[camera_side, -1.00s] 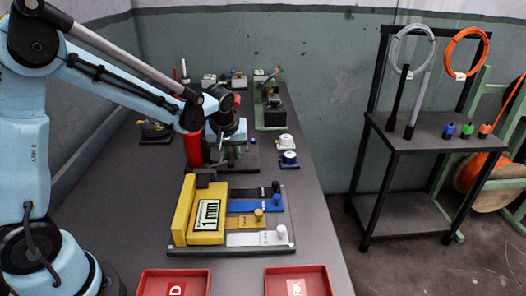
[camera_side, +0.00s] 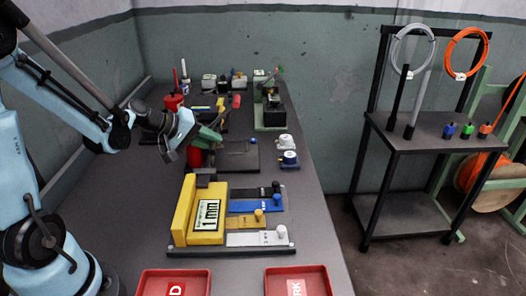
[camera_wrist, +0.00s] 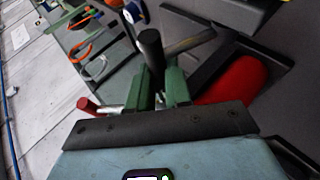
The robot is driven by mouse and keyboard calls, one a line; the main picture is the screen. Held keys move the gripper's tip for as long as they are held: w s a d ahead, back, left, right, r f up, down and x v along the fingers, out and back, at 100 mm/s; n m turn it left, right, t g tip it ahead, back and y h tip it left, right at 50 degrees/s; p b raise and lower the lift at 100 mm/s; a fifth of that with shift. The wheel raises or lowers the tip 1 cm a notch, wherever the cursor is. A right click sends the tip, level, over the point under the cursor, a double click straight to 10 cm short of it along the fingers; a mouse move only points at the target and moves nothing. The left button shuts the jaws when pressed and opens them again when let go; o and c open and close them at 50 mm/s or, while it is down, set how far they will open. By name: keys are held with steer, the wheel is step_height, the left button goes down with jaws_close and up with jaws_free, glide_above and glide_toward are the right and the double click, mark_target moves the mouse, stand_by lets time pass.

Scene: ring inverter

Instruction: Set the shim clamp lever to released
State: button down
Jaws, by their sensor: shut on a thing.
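My gripper (camera_side: 216,138) is over the middle of the bench, tilted, with its green fingers pointing right. In the wrist view its fingers (camera_wrist: 162,85) are closed around a dark cylindrical handle (camera_wrist: 151,47), which looks like the shim clamp lever. The handle's lower part is hidden between the fingers. A red cylinder (camera_side: 195,158) stands just below the gripper in the side view; a red cylinder also shows right of the fingers in the wrist view (camera_wrist: 232,82). I cannot tell the lever's exact setting.
A yellow block marked 1mm (camera_side: 206,222) sits nearer the camera beside blue, gold and white slides with knobs. Two red trays (camera_side: 175,273) (camera_side: 297,271) lie in front. A dark plate (camera_side: 238,158) lies right of the gripper; a green-framed device (camera_side: 270,110) stands behind.

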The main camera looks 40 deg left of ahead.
steer(key=shift+s+a+t+h, duration=0.3)
steer(key=shift+t, duration=0.1)
steer(key=shift+s, duration=0.1)
steer(key=c, duration=1.1)
jaws_free()
steer(key=shift+o, duration=0.2)
steer(key=shift+a+r, duration=0.1)
steer(key=v, duration=1.2)
steer(key=d+f+m+g, duration=0.1)
steer(key=d, duration=0.1)
steer(key=d+m+g, duration=0.1)
steer(key=d, duration=0.2)
steer(key=d+f+m+g, duration=0.1)
steer(key=d, duration=0.2)
steer(key=shift+w+f, duration=0.3)
steer(key=shift+f, duration=0.1)
steer(key=s+d+m+g+y, duration=0.1)
steer(key=d+m+y, duration=0.2)
steer(key=d+m, duration=0.5)
steer(key=shift+s+r+y, duration=0.25)
steer(key=shift+s+y, duration=0.15)
